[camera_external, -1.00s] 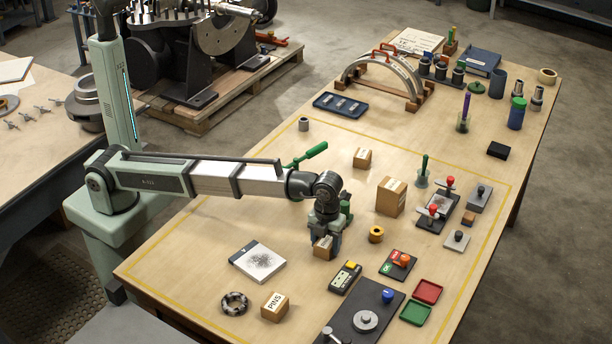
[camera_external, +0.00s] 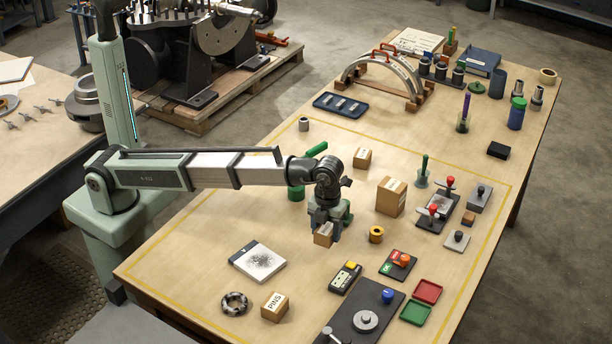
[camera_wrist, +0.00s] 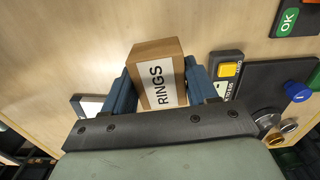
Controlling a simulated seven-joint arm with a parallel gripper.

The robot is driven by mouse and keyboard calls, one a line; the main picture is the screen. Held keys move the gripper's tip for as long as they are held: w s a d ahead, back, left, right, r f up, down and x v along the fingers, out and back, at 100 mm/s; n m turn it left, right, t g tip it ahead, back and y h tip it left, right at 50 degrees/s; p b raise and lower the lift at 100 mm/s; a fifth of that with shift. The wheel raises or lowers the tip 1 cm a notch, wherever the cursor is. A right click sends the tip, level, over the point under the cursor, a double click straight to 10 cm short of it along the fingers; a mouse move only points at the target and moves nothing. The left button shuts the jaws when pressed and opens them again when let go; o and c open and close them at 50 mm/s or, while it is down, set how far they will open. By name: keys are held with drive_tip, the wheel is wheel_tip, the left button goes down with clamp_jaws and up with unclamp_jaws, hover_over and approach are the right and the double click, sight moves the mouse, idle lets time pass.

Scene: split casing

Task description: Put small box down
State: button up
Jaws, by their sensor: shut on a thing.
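The small box (camera_wrist: 151,62) is brown cardboard with a white label reading RINGS. My gripper (camera_wrist: 158,85) is shut on it, with a blue finger on each side in the wrist view. In the external view the small box (camera_external: 323,235) hangs between the fingers of my gripper (camera_external: 325,228), apparently a little above the wooden table (camera_external: 210,290). How large the gap under it is, I cannot tell exactly.
A larger box (camera_external: 390,197) and another small box (camera_external: 362,158) are behind. A meter (camera_external: 345,277), a PINS box (camera_external: 274,306) and a white pad (camera_external: 258,262) lie in front. Bare table lies left of my gripper.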

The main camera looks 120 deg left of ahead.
wheel_tip(320, 180, up, 5)
drive_tip(key=shift+f, duration=0.1)
drive_tip(key=shift+a, duration=0.2)
drive_tip(key=s+a, duration=0.1)
drive_tip(key=a, duration=0.3)
drive_tip(key=s+a+n, duration=0.1)
drive_tip(key=a, duration=0.4)
drive_tip(key=a+n, duration=0.1)
drive_tip(key=a, duration=0.4)
drive_tip(key=shift+s+r, duration=0.2)
drive_tip(key=shift+s, duration=0.2)
drive_tip(key=s+a+n, duration=0.2)
drive_tip(key=s+a, duration=0.2)
drive_tip(key=a, duration=0.7)
drive_tip(key=n, duration=0.4)
hover_over(337, 148)
drive_tip(key=f, duration=0.1)
drive_tip(key=shift+s+a+f, duration=0.1)
drive_tip(key=shift+f, duration=4.35)
drive_tip(key=shift+f, duration=0.1)
drive_tip(key=o, duration=1.2)
